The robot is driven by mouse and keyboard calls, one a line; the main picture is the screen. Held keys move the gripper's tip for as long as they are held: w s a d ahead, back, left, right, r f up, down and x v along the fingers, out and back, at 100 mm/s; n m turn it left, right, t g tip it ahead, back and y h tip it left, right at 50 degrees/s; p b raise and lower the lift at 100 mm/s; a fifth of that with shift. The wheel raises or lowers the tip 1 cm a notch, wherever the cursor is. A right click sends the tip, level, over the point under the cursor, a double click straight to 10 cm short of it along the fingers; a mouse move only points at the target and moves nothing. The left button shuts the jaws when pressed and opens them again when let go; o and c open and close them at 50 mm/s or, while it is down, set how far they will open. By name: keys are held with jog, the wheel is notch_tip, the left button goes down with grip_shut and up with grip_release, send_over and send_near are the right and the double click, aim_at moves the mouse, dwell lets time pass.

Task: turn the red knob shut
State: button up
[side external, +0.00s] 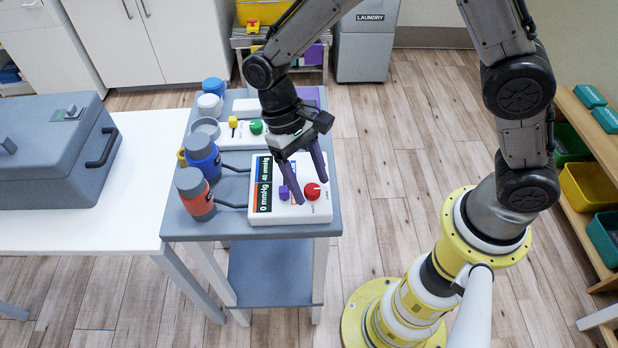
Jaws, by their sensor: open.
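The red knob (312,191) is a round dial on the right part of a white control box (290,213). The box lies at the near end of a small grey cart top and carries a dark display marked in mmHg (263,185). A purple knob (284,192) sits left of the red one. My gripper (310,192) points down over the box with its two purple fingers apart. The right finger ends close to the red knob and the left finger ends near the purple knob. I cannot tell whether either finger touches.
Two bottles, blue (203,157) and orange (195,194), stand left of the box. Behind it is another white panel with a green knob (256,127) and a yellow knob (233,122). A white table (140,222) with a grey case (50,150) adjoins on the left.

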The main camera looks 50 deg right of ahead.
grip_shut()
dwell(0.4)
jog(key=shift+m, duration=0.3)
jog(key=m, duration=0.2)
jog(key=m+y, duration=0.1)
jog(key=shift+d+m+y, duration=0.2)
jog(key=shift+m+y, duration=0.1)
jog(key=shift+m, duration=0.1)
jog(key=m, duration=0.2)
jog(key=m+t+y, duration=0.1)
jog(key=m, duration=0.1)
jog(key=shift+s+d+y, duration=0.15)
jog(key=shift+y, duration=0.15)
jog(key=m, duration=0.2)
jog(key=m+t, duration=0.1)
jog(key=m, duration=0.2)
jog(key=shift+s+t+y, duration=0.1)
jog(key=shift+t+y, duration=0.2)
jog(key=shift+y, duration=0.1)
jog(key=shift+s+m+t+y, duration=0.15)
jog(key=shift+m+t, duration=0.3)
jog(key=shift+m, duration=0.65)
jog(key=shift+m+t+y, duration=0.15)
jog(key=shift+m+t, duration=0.3)
jog(key=shift+m, duration=0.65)
